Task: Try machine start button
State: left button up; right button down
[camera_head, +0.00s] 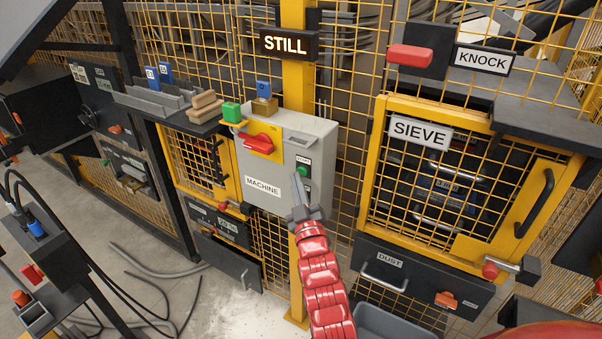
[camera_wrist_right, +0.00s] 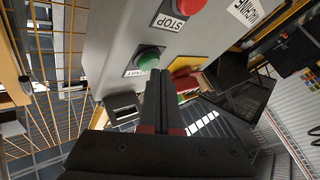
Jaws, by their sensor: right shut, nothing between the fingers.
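The grey machine box (camera_head: 312,135) is mounted on a yellow post and carries a MACHINE label (camera_head: 262,186). A red stop button (camera_wrist_right: 181,5) and STOP label (camera_wrist_right: 168,22) show in the wrist view. My right gripper (camera_head: 297,178) is shut and empty, its fingertips (camera_wrist_right: 160,74) close beside the green button. I cannot tell whether they touch. My left gripper is not in view.
A red rotary switch (camera_head: 258,143) sits on a yellow plate on the box. A lit sign reads STILL (camera_head: 289,44). The yellow mesh SIEVE door (camera_head: 520,218) stands at right, a dark shelf (camera_head: 160,112) at left.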

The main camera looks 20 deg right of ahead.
jog(key=shift+w+d, duration=0.25)
jog(key=shift+d, duration=0.1)
dwell(0.6)
jog(key=shift+a, duration=0.1)
jog(key=shift+s+a+b, duration=0.55)
jog(key=shift+f, duration=0.1)
jog(key=s+a+b, duration=0.1)
jog(key=a, duration=0.1)
jog(key=s+a+b, duration=0.1)
jog(key=s+a, duration=0.1)
dwell(0.6)
